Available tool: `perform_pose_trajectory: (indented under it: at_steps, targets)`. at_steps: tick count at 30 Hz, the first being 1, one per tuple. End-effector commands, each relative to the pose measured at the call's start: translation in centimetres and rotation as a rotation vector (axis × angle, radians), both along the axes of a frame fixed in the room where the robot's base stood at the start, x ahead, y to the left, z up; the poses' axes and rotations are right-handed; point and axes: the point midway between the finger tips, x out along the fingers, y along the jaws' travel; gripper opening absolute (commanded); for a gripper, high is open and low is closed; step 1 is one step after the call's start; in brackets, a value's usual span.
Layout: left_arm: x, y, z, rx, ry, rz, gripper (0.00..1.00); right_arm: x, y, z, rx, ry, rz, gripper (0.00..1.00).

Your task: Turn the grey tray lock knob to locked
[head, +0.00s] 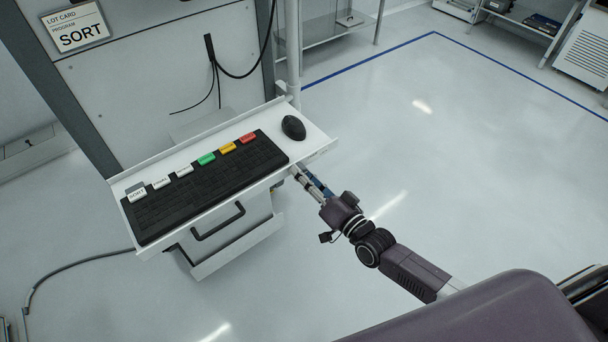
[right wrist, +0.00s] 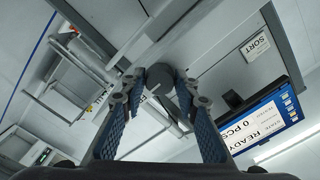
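The grey tray lock knob (right wrist: 158,76) shows in the right wrist view as a round dark grey disc with a pale line on its face, under the keyboard tray. My right gripper (right wrist: 159,85) has its two blue-padded fingers apart, one on each side of the knob. I cannot tell whether either fingertip touches it. In the head view my right gripper (head: 308,180) reaches to the right end of the white keyboard tray (head: 318,138); its tips are partly hidden by the tray edge, and the knob is hidden there. My left gripper is not in view.
A black keyboard (head: 205,190) with coloured labels and a mouse (head: 293,128) lie on the tray. A dark handle (head: 218,222) is below its front edge. A blue READY screen (right wrist: 258,121) shows in the right wrist view. The floor to the right is open.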

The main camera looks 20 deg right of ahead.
Motion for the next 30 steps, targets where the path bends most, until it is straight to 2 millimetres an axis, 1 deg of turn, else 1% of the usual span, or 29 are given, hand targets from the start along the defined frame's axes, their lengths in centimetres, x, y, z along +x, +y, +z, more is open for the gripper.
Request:
perform_pose_trajectory:
  at_steps: [1,3,4,9,12,16,20,27,30]
  targets:
    - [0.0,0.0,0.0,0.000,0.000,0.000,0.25,0.0,0.0,0.0,0.000,0.001,-0.001,0.36]
    - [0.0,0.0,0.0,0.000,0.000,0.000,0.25,0.0,0.0,0.0,-0.001,0.000,0.000,0.43]
    - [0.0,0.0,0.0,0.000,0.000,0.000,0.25,0.0,0.0,0.0,-0.001,0.000,0.000,0.45]
    - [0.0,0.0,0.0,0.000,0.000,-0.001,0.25,0.0,0.0,0.0,-0.002,-0.001,0.000,0.45]
    - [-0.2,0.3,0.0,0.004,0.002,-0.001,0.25,-0.1,0.0,0.0,-0.002,-0.001,0.000,0.45]
    - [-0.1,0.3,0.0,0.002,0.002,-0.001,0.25,-0.9,-0.3,-0.1,-0.002,0.000,-0.001,0.45]
    - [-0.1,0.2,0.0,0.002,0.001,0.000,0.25,-2.7,-1.0,-0.1,-0.004,0.002,0.000,0.45]
    - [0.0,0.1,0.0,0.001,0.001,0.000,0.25,-7.2,-2.6,-0.1,-0.003,0.003,0.001,0.45]
    - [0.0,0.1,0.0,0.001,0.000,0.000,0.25,-8.8,-3.2,-0.1,-0.003,0.002,0.000,0.45]
